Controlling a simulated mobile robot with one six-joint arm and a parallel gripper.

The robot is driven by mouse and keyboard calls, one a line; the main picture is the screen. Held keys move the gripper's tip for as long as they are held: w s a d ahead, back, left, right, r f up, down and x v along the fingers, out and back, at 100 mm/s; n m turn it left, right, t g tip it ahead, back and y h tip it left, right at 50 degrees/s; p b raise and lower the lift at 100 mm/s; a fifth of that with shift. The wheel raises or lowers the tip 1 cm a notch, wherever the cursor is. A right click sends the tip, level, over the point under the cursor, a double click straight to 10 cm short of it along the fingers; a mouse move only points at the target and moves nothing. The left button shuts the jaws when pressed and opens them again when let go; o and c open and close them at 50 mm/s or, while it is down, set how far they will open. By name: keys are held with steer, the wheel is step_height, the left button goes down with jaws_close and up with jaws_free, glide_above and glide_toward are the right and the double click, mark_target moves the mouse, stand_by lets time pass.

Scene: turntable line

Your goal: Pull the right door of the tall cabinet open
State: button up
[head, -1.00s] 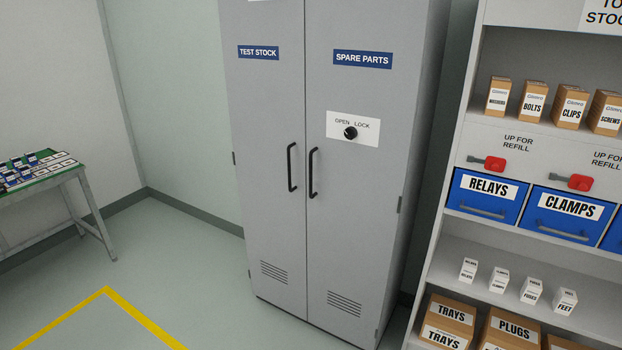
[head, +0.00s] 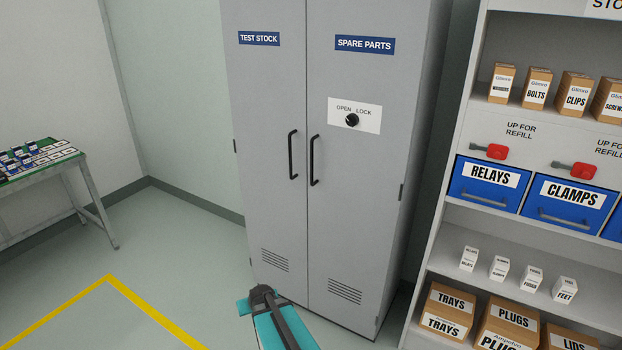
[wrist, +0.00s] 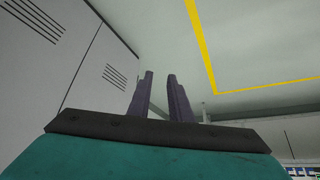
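The tall grey cabinet (head: 268,215) stands in the middle of the head view with both doors shut. Its right door (head: 352,215), labelled SPARE PARTS, has a black vertical handle (head: 314,160) near the centre seam and a black knob (head: 352,120) on an OPEN/LOCK plate. I cannot tell which way the knob points. The left door has its own handle (head: 293,155). In the wrist view my gripper (wrist: 160,74) has its two dark fingers apart with nothing between them, near the cabinet's lower vents, touching nothing visible. My teal arm part shows low in the head view.
A shelf unit (head: 452,215) with blue bins, boxes and red-ended levers stands close on the right. A table (head: 75,170) with small items is at the left. The floor before the cabinet is clear, with a yellow line (head: 150,310).

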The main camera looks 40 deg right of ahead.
steer(key=w+d+r+m+t+h, duration=0.15)
steer(key=w+d+r, duration=0.25)
steer(key=d+r, duration=0.45)
steer(key=m+t+h, duration=0.3)
steer(key=t+h, duration=0.3)
steer(key=h, duration=0.2)
glide_toward(312, 164)
steer(key=v, duration=0.3)
steer(key=shift+s+a+r+g+b, duration=0.1)
steer(key=shift+a+r+g+b, duration=0.1)
steer(key=shift+g+b, duration=0.1)
steer(key=shift+d+f, duration=0.1)
steer(key=shift+p+x, duration=2.25)
steer(key=shift+x, duration=4.6)
